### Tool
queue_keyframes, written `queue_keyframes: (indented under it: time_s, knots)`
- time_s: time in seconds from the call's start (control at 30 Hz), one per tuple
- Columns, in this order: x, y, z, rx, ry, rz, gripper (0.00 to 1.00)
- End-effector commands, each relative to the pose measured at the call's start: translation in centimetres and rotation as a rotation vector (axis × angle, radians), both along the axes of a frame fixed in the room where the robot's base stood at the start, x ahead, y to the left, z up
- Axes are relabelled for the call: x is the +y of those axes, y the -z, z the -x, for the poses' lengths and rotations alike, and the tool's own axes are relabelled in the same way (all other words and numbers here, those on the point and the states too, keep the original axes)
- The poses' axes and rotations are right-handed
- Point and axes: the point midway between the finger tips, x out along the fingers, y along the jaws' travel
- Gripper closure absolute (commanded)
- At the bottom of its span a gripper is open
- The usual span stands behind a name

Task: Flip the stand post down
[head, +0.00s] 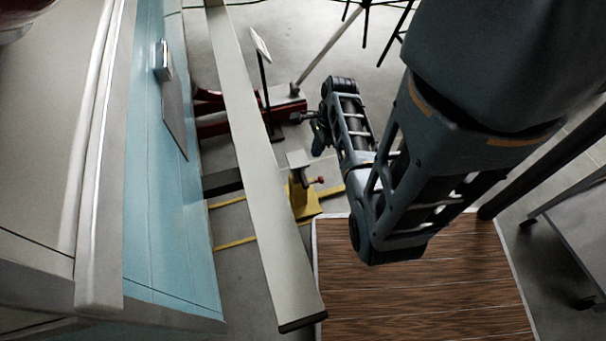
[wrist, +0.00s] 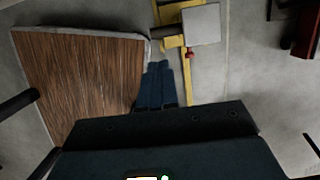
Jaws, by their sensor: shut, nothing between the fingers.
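A yellow stand (head: 305,203) is on the floor beside the wooden platform in the head view. A pale square plate (head: 298,159) tops its post, which appears upright, and a red knob (head: 320,180) sticks out at its side. In the wrist view the pale plate (wrist: 201,24) is at the upper right, with the red knob (wrist: 190,54) just below it. My gripper (head: 317,149) is shut and empty, above and to the right of the plate in the head view. Its closed fingers (wrist: 156,70) show left of the knob in the wrist view, apart from the stand.
A long pale beam (head: 252,150) runs left of the stand, beside the blue camper wall (head: 160,200). A wooden platform (head: 420,290) lies on the near side. A red jack (head: 215,115) is farther back, close to a thin post with a tilted plate (head: 261,45).

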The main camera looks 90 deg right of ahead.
Motion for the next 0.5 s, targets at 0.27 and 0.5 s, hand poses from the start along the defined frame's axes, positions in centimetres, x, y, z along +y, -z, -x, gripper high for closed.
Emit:
queue_keyframes:
  time_s: [0.27,0.5]
  knots:
    - [0.1,1.5,-0.3,0.0,-0.002,-0.001,1.0]
    - [0.3,5.8,-1.2,0.0,-0.001,0.0,1.0]
